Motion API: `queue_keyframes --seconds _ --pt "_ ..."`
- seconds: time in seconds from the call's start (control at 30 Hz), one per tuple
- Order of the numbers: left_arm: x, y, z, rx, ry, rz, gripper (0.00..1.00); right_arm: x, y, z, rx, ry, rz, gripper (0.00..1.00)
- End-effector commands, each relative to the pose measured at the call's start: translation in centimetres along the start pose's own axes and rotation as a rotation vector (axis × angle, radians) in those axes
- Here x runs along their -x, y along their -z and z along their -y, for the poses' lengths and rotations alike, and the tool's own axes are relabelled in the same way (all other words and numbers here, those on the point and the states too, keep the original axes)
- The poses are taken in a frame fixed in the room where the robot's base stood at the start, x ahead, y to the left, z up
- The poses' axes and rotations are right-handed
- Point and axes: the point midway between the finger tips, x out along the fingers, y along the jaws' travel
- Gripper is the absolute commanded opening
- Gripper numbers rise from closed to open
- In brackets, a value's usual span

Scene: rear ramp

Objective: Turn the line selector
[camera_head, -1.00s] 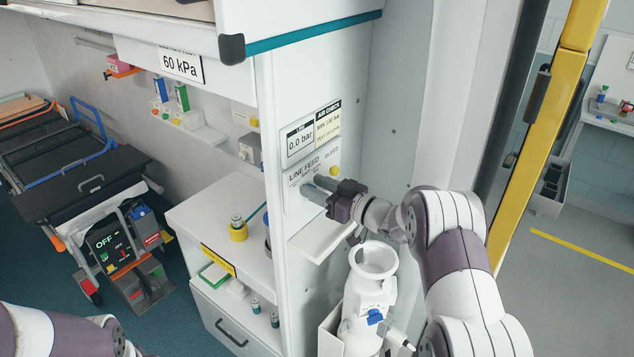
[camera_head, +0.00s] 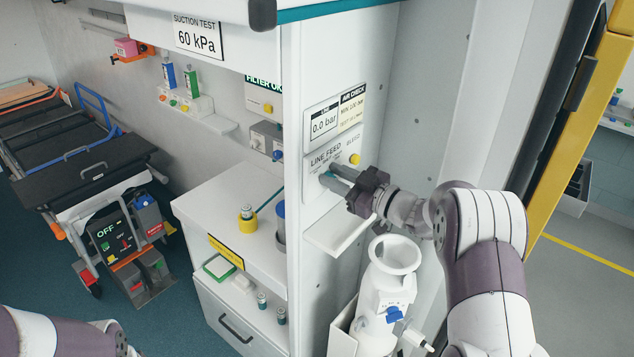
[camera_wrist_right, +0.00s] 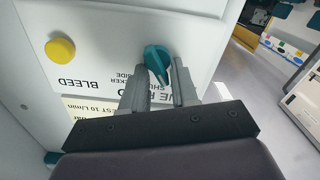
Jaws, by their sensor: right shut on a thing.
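The line selector is a teal knob (camera_wrist_right: 157,60) on the white LINE FEED panel (camera_head: 318,157). In the right wrist view it sits between the fingertips of my right gripper (camera_wrist_right: 160,85), which is shut on it. In the head view my right gripper (camera_head: 333,178) reaches the panel from the right, and its fingers mostly hide the knob. The gauge label (camera_head: 324,122) above the panel reads 0.0 bar. Part of my left arm shows at the lower left; its gripper is out of view.
A yellow BLEED button (camera_wrist_right: 60,50) is beside the selector. A small white shelf (camera_head: 340,228) juts out below the panel. A white canister (camera_head: 385,290) stands below my right arm. A counter (camera_head: 225,212) is to the left, with a stretcher (camera_head: 75,150) beyond.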

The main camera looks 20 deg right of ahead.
Motion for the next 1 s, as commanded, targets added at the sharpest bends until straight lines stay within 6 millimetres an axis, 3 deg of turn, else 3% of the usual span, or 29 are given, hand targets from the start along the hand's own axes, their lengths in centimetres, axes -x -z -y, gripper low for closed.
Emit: queue_keyframes --seconds 0.03,0.4,0.7,1.0 --pt "-1.4 -0.2 0.0 0.000 0.000 0.000 0.38 0.0 -0.3 0.2 0.045 0.000 -0.008 0.00" --pt "-5.5 -0.7 0.0 0.000 0.000 0.000 0.38 0.1 -0.3 0.5 0.325 -0.003 -0.005 0.00" --pt "-7.1 -0.8 0.0 0.000 0.000 0.000 0.38 0.1 -0.1 0.5 0.449 -0.004 -0.003 0.00" --pt "-7.3 -0.9 0.0 0.000 0.000 0.000 0.38 0.1 -0.1 0.5 0.480 -0.003 0.001 0.00"
